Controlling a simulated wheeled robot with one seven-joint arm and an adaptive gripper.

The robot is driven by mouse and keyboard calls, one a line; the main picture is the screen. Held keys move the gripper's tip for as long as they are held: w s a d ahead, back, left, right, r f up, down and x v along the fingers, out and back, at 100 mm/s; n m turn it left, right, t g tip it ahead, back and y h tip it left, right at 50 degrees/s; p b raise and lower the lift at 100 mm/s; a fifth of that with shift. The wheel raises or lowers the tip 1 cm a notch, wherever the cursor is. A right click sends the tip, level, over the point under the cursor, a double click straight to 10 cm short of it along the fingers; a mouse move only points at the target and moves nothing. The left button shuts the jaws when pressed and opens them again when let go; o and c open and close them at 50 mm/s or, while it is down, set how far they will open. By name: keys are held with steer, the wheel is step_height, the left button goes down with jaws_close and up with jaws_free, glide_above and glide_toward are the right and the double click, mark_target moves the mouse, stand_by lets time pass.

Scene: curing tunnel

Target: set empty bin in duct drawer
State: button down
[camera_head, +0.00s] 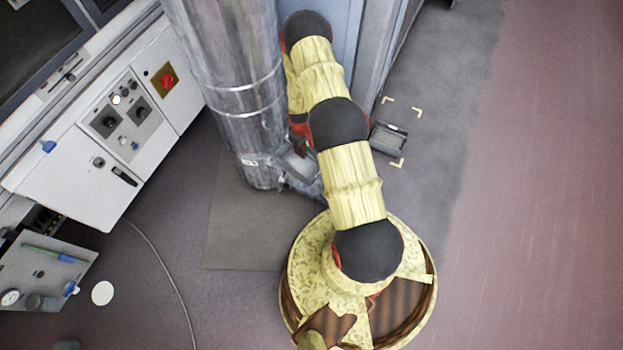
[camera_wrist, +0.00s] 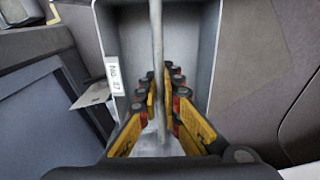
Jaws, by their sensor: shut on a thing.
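In the wrist view my gripper (camera_wrist: 163,92) is shut on the thin upright grey bar (camera_wrist: 156,35) of a pale grey open bin (camera_wrist: 210,45). The inside that shows looks empty; my fingers hide its lower part. A white number label (camera_wrist: 114,74) is at its left side. In the head view a small grey box-like part (camera_head: 298,165) is beside the foot of the silver duct (camera_head: 228,75), partly behind my arm. I cannot tell there whether it is the bin, the drawer or both, nor whether the bin rests in the drawer.
Another grey bin (camera_head: 388,138) stands on the floor right of my arm, by yellow corner marks (camera_head: 416,112). A white control cabinet (camera_head: 120,115) is at the left, with a small tool table (camera_head: 45,272) below it. A cable (camera_head: 165,265) crosses the floor. The right side is clear.

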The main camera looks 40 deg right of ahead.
steer(key=shift+n, duration=0.8)
steer(key=d+f, duration=0.4)
steer(key=d, duration=0.1)
steer(key=shift+s+f, duration=0.2)
step_height(320, 180, down, 21)
steer(key=d+b, duration=0.2)
steer(key=b, duration=0.6)
steer(key=shift+s+n+b, duration=0.2)
steer(key=shift+n+b, duration=0.2)
steer(key=shift+f, duration=0.2)
steer(key=c, duration=2)
jaws_free()
steer(key=shift+d+r, duration=0.1)
step_height(320, 180, up, 12)
steer(key=p, duration=0.4)
steer(key=shift+p, duration=0.3)
